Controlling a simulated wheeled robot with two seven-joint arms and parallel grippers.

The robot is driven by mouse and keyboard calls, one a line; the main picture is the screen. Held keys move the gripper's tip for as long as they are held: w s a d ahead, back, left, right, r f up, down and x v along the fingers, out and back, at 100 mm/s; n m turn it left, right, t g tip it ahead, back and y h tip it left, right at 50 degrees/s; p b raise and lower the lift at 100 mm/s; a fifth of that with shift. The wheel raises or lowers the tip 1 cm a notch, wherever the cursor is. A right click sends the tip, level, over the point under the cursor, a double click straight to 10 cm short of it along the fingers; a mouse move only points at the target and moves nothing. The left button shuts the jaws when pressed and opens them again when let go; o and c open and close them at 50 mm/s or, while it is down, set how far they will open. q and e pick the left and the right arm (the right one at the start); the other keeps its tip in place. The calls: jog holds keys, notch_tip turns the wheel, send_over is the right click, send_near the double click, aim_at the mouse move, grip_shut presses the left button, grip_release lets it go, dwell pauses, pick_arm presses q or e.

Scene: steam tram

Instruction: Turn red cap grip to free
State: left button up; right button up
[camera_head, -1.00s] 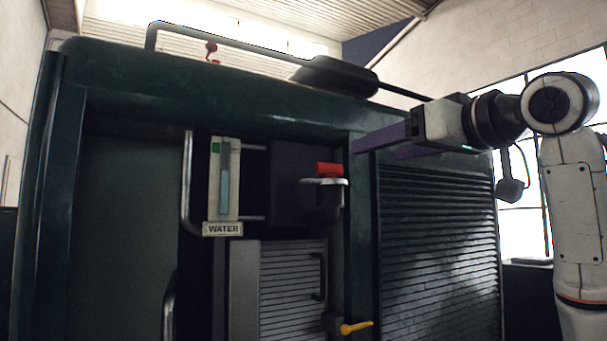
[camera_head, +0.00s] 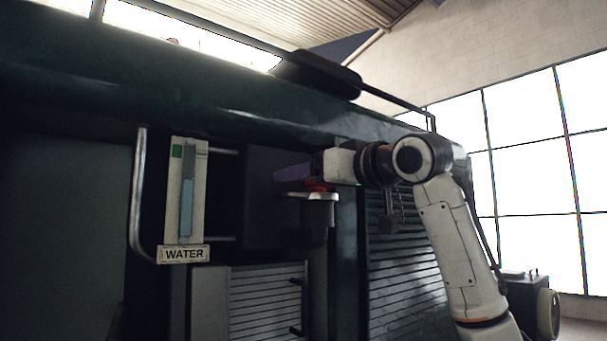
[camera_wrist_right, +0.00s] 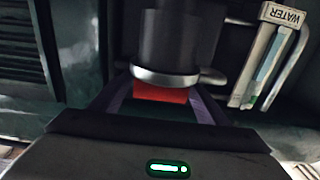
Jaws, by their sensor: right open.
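The red cap grip (camera_head: 317,186) sits on top of a dark cylindrical fitting with a pale metal rim (camera_head: 322,196), mostly hidden by my right gripper (camera_head: 302,178). In the right wrist view, which shows the scene upside down, the red cap grip (camera_wrist_right: 160,95) lies between the two purple fingers of my right gripper (camera_wrist_right: 160,106). The fingers are open, one on each side of it. I cannot tell whether either finger touches it. My left gripper is not in view.
A water gauge (camera_head: 186,195) with a WATER label (camera_head: 184,254) and a curved handrail (camera_head: 138,195) are left of the fitting. A dark box (camera_head: 268,190) stands close beside it. A louvred panel (camera_head: 400,275) lies behind my right arm.

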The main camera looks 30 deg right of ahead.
jog(key=shift+w, duration=0.6)
jog(key=c, duration=1.1)
jog(key=shift+o, duration=0.2)
jog(key=shift+a+n+y, duration=0.1)
jog(key=shift+n+y, duration=0.2)
jog(key=shift+y, duration=0.2)
jog(key=shift+s+a+n+g+y, duration=0.3)
jog(key=shift+a+n+g+y, duration=0.15)
jog(key=shift+n+g+y, duration=1.4)
jog(key=shift+s+a+n+g+y, duration=0.3)
jog(key=shift+a+n+g+y, duration=0.35)
jog(key=shift+n+y, duration=1.25)
jog(key=shift+s+a+n+g+y, duration=0.3)
jog(key=shift+n+g+y, duration=1.05)
jog(key=shift+y, duration=1.3)
jog(key=shift+g, duration=0.35)
jog(key=shift+f, duration=0.1)
